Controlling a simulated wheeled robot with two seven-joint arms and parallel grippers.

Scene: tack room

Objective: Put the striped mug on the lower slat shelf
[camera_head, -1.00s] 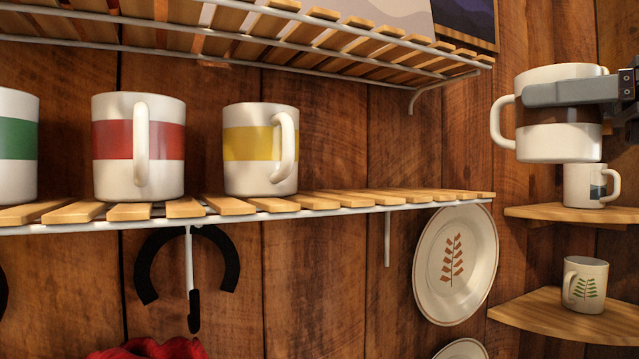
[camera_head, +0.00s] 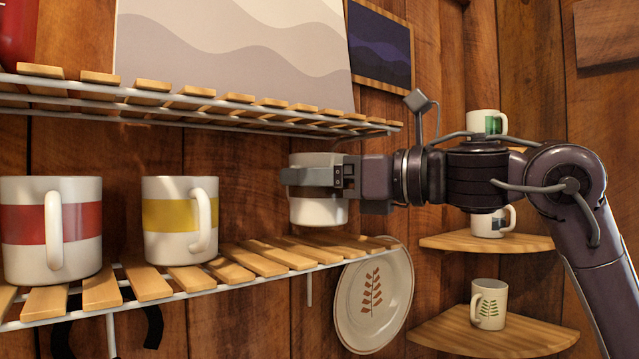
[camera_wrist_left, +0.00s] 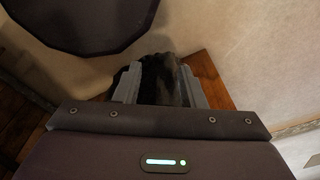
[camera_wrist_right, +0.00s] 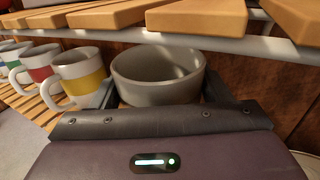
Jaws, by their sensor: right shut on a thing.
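The striped mug (camera_head: 318,211) is white, its band mostly hidden behind my right gripper's fingers. My right gripper (camera_head: 312,178) is shut on it and holds it upright at the right end of the lower slat shelf (camera_head: 240,272), between the two slat shelves. I cannot tell whether its base touches the slats. In the right wrist view the mug (camera_wrist_right: 158,90) sits between the fingers, its open top showing. My left gripper (camera_wrist_left: 162,85) shows only in its own wrist view, its fingers apart; the dark patch between them is unclear.
A yellow-banded mug (camera_head: 165,215) and a red-banded mug (camera_head: 30,250) stand left on the lower shelf. Bare slats lie between the yellow mug and the held mug. The upper slat shelf (camera_head: 230,110) is close above. A plate (camera_head: 350,315) hangs below; corner shelves (camera_head: 470,242) hold mugs.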

